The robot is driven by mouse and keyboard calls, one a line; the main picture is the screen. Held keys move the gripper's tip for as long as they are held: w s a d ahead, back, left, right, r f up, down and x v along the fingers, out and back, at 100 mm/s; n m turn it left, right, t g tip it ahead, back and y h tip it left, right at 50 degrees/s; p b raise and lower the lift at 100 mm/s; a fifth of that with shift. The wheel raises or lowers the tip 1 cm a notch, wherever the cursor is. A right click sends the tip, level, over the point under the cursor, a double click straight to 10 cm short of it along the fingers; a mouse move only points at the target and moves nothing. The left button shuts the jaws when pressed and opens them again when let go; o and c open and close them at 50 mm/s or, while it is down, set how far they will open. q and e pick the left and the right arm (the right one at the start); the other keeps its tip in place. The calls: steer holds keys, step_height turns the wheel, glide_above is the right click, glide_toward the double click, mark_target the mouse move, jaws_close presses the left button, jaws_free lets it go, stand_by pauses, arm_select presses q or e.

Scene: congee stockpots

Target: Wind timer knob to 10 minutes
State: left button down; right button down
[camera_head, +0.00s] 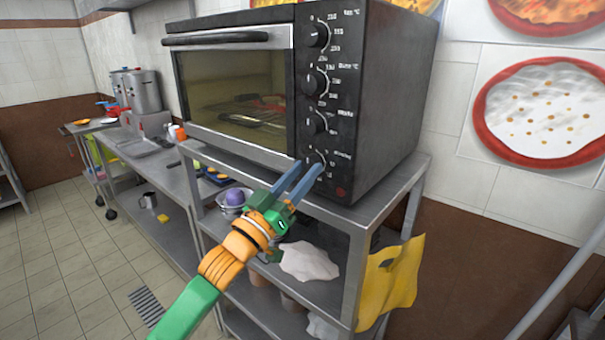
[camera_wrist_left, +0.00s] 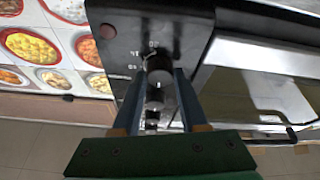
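The black toaster oven (camera_head: 372,100) stands on a metal shelf, with a column of knobs on its front panel. The lowest, the timer knob (camera_wrist_left: 159,69), is mostly hidden by my fingers in the head view. My left gripper (camera_head: 309,168) reaches up to this knob from the front. In the left wrist view, its two blue fingers (camera_wrist_left: 160,80) are apart, one on each side of the knob, with narrow gaps beside it. I cannot tell clearly whether either finger touches it. The knob's exact pointer setting is not readable. My right gripper is not in view.
The oven's glass door (camera_head: 237,95) is closed, with a long handle (camera_head: 215,38) across its top. The shelf (camera_head: 365,205) below holds bowls and a white cloth (camera_head: 308,262). A yellow cloth (camera_head: 392,280) hangs at its right side. Stockpots (camera_head: 143,91) stand far left.

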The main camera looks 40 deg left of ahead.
arm_select(q)
steer(key=shift+m, duration=0.3)
steer(key=m+h, duration=0.2)
steer(key=m, duration=0.2)
steer(key=shift+a, duration=0.2)
steer(key=m+h, duration=0.1)
steer(key=m, duration=0.1)
steer(key=m+g+h, duration=0.1)
steer(key=m, duration=0.2)
steer(key=shift+a+r+h+p, duration=0.15)
steer(key=shift+h+p, duration=0.25)
steer(key=m, duration=0.2)
steer(key=m+g+h+p, duration=0.1)
steer(key=shift+a+r+m+g, duration=0.1)
steer(key=shift+r+m+g, duration=0.1)
steer(key=shift+m+g, duration=0.15)
steer(key=m+g+h+p, duration=0.1)
steer(key=m+p, duration=0.1)
steer(key=m, duration=0.1)
steer(key=shift+r, duration=0.1)
steer(key=shift+a+m+g+p, duration=0.1)
steer(key=shift+m+g+p, duration=0.75)
steer(key=shift+m+p, duration=1.2)
steer(key=shift+m, duration=0.4)
steer(key=shift+c, duration=2.2)
jaws_free()
steer(key=shift+w, duration=0.1)
